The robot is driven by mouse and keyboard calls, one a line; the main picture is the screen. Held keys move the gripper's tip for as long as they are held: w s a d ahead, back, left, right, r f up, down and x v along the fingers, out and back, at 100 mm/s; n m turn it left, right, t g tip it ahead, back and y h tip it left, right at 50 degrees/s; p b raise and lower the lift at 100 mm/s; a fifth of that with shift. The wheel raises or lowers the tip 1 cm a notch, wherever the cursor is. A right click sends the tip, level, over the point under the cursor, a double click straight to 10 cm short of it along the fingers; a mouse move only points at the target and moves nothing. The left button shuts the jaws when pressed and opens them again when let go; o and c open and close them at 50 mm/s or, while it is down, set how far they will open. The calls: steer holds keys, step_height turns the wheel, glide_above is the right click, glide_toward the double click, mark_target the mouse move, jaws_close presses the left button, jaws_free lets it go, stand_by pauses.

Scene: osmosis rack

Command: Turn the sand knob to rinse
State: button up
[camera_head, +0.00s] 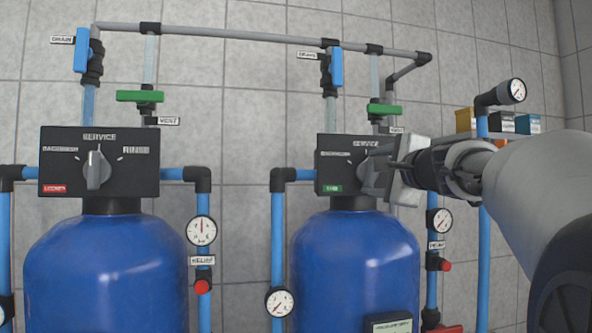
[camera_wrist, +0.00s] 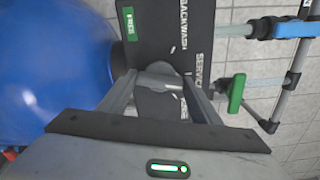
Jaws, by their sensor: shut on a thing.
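The right black control head (camera_head: 345,160) carries a green tag and sits on the right blue tank. Its grey knob (camera_wrist: 160,81) is between the fingertips of my gripper (camera_wrist: 160,78), which is shut on it. The knob's bar lies across the gap between the fingers, roughly toward the SERVICE mark. The RINSE end of the dial is partly hidden by a finger in the wrist view. In the head view my gripper (camera_head: 378,170) covers the right part of this dial. I cannot read a sand label.
A similar control head (camera_head: 125,180) with a red tag tops the left tank (camera_head: 105,270); its knob points up to SERVICE. Green-handled valves (camera_head: 140,96), blue-handled valves (camera_head: 82,50) and grey pipes run above. Gauges and blue pipes stand beside the tanks.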

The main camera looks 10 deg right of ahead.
steer(key=shift+m+p, duration=1.75)
steer(key=shift+m, duration=2.75)
steer(key=o, duration=1.1)
steer(key=s, duration=1.1)
steer(key=s+p, duration=0.1)
steer(key=s, duration=0.5)
steer(key=shift+s+d, duration=0.3)
